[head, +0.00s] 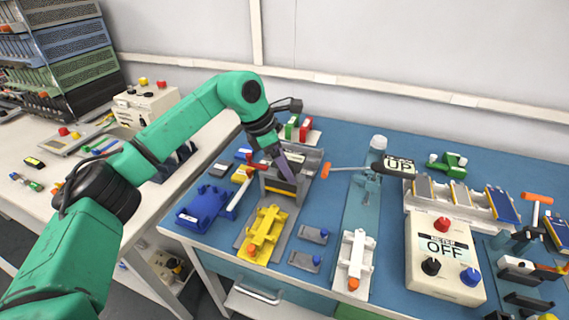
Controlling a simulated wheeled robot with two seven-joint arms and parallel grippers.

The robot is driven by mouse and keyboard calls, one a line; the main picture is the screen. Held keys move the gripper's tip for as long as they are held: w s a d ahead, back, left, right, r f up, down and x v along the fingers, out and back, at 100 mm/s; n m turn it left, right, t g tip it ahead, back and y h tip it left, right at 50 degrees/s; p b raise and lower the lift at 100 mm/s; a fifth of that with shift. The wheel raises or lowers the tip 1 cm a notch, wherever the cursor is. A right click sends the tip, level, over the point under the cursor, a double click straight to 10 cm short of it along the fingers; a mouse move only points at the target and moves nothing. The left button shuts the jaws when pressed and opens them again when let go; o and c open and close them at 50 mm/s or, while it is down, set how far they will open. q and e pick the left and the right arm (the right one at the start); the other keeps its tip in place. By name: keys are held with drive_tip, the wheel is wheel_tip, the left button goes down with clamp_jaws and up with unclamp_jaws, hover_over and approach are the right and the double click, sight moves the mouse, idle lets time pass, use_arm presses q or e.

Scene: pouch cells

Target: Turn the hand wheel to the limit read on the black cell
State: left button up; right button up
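My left gripper (287,168) reaches down over a grey metal fixture (310,170) at the back middle of the blue bench. Its fingers look like one dark purple-grey strip, so I cannot tell whether they are open or hold anything. A dark plate with a yellow edge (281,187) stands in the fixture below it. I cannot tell whether this is the black cell, and no limit is readable. I cannot make out the hand wheel clearly. A teal press (364,200) has an orange-ended lever (325,172) and a sign reading UP (399,166). My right gripper is not in view.
A meter box (420,285) reading OFF stands at the right front, before a rack of cells (478,222). Bare blue bench (325,212) shows between the fixtures and the press.

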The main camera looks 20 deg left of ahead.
use_arm(q)
drive_tip(key=v, duration=1.4)
drive_tip(key=shift+r, duration=0.25)
